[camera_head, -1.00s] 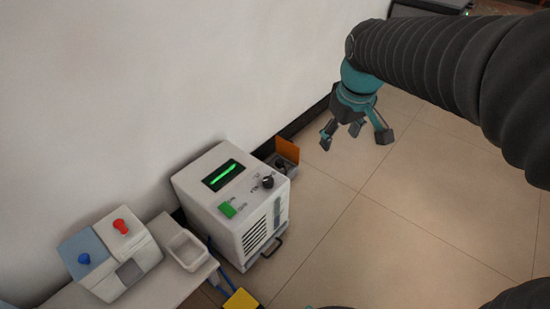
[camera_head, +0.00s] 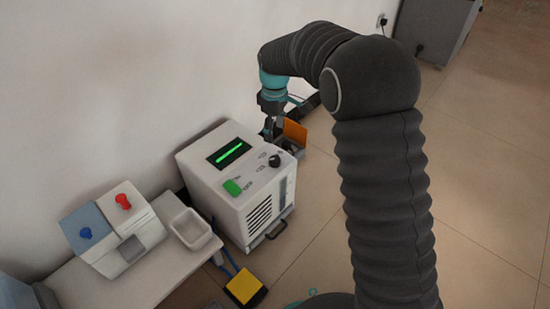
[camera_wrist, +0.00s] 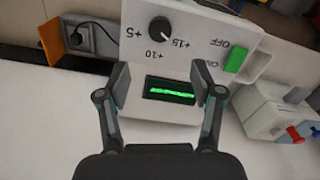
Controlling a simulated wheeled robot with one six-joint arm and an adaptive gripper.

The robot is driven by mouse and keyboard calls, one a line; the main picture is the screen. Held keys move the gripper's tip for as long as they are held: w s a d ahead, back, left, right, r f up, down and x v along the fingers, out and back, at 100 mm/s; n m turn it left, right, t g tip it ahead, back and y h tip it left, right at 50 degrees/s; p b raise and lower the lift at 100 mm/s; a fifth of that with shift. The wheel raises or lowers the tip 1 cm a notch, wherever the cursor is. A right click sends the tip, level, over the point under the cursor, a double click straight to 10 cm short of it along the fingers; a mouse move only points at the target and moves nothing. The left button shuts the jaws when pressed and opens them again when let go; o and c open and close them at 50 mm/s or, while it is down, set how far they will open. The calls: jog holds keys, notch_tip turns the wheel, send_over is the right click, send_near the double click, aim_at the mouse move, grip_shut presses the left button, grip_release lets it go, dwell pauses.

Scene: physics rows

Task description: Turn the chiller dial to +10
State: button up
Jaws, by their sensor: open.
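The white chiller box (camera_head: 215,160) stands against the wall. Its black dial (camera_head: 275,160) is on the sloped top panel and also shows in the wrist view (camera_wrist: 160,30), with +5, +10 and +15 printed around it. A pale pointer mark on the dial seems to face toward +15. My gripper (camera_head: 270,132) is above the chiller's back right edge, apart from the dial. In the wrist view my gripper (camera_wrist: 158,80) is open and empty, its fingers on either side of the display (camera_wrist: 170,92); the dial lies beyond the fingertips.
A green switch (camera_head: 232,187) sits on the same panel. A bench with red and blue knobs (camera_head: 123,201) and a white tray (camera_head: 190,228) is at left. A yellow block (camera_head: 244,286) lies in front.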

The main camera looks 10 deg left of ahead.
aim_at(275, 159)
notch_tip(275, 159, down, 12)
jog(key=shift+f+b, duration=0.15)
jog(key=shift+b, duration=0.55)
jog(key=c, duration=1.1)
jog(key=shift+c, duration=0.2)
jog(key=shift+m, duration=0.4)
jog(key=m+p, duration=0.1)
jog(key=m, duration=0.4)
jog(key=m+p, duration=0.1)
jog(key=m, duration=0.5)
